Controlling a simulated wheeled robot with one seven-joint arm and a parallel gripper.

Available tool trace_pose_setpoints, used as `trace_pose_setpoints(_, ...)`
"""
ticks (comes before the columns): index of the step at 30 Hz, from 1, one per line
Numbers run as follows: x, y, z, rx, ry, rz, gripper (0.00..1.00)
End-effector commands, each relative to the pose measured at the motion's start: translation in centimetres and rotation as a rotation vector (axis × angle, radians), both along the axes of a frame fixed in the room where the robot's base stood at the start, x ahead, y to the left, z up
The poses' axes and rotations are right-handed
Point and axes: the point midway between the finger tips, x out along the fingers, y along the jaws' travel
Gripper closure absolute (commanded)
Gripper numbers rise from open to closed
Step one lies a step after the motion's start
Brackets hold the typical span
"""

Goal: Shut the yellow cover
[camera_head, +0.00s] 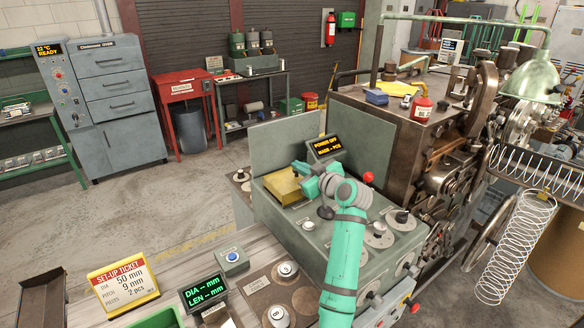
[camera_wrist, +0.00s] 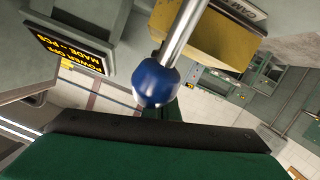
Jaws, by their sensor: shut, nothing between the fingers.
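The yellow cover (camera_head: 284,188) sits on top of the grey-green control console, left of my wrist in the head view. In the wrist view the yellow cover (camera_wrist: 205,38) is at the top, partly behind a steel rod with a blue ball knob (camera_wrist: 157,83). How far the cover stands open is hard to tell. My gripper (camera_head: 300,178) is beside the cover's right side, shut and empty. Its fingertips are largely hidden in the head view, so I cannot tell if they touch the cover. The wrist view shows a dark edge and green part across its bottom.
A small display (camera_head: 325,147) reading POWER OFF stands behind the cover; an upright grey panel (camera_head: 283,143) is behind to the left. Knobs (camera_head: 379,228) and a red ball (camera_head: 368,177) stand on the console to the right. The floor on the left is clear.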

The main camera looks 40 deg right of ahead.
Motion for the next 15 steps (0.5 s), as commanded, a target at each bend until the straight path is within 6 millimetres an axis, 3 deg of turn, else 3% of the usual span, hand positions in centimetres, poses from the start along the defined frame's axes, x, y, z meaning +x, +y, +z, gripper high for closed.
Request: trace_pose_setpoints(15,0.06,0.09,0.42,-0.001,-0.001,0.001,1.0)
